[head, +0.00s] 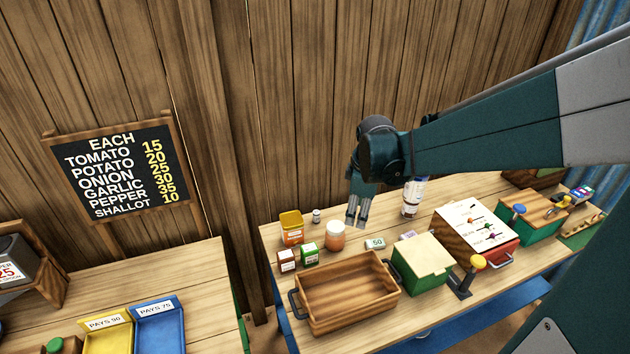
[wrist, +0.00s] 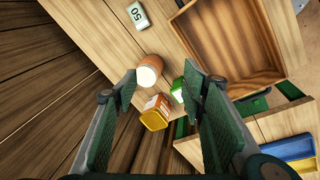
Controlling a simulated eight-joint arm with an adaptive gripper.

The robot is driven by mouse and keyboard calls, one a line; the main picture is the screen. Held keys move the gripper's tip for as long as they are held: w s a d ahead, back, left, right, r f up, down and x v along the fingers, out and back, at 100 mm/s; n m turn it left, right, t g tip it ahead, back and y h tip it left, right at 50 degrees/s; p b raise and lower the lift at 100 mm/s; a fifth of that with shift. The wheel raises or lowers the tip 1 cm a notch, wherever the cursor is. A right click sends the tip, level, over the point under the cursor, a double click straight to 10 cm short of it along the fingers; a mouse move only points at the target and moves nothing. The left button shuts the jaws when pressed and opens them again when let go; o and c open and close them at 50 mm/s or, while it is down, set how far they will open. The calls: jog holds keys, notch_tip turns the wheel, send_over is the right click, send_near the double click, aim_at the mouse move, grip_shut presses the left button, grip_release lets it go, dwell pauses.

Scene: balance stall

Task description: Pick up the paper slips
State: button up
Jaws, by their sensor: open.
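A small pale piece marked 50 (head: 375,243) lies on the right table behind the wooden tray; it also shows at the top of the wrist view (wrist: 137,14). A pinkish-white piece (head: 408,236) lies to its right, partly hidden by the green box. I cannot tell for sure whether either is the paper slips. My gripper (head: 356,223) is open and empty, pointing down above the back of the table. In the wrist view, my gripper's fingers (wrist: 160,80) are spread, with a jar and small boxes beyond them.
A jar with an orange-brown body (head: 335,236), a yellow-topped box (head: 291,228) and small red and green boxes stand left of my gripper. A white bottle (head: 412,198) stands to its right. The wooden tray (head: 335,319) looks empty. A green box (head: 422,275) stands beside it.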

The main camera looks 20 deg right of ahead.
aim_at(375, 243)
jog(key=shift+w+d+f+n+g+y+b, duration=0.25)
jog(key=shift+w+d+f+n, duration=0.65)
jog(key=shift+d+f, duration=1.5)
jog(key=shift+w+d+f+n+g+b, duration=0.3)
jog(key=shift+w+d+f+n+g, duration=0.45)
jog(key=shift+d+f, duration=1.65)
jog(key=shift+w+d+f+n+g+y+b, duration=0.25)
jog(key=shift+w+d+f+n, duration=0.9)
jog(key=shift+f, duration=2.05)
jog(key=shift+s+d, duration=0.25)
jog(key=shift+d, duration=0.1)
jog(key=shift+f, duration=1.3)
jog(key=shift+w+a+f+b, duration=0.1)
jog(key=shift+f+b, duration=0.3)
jog(key=shift+f, duration=2.2)
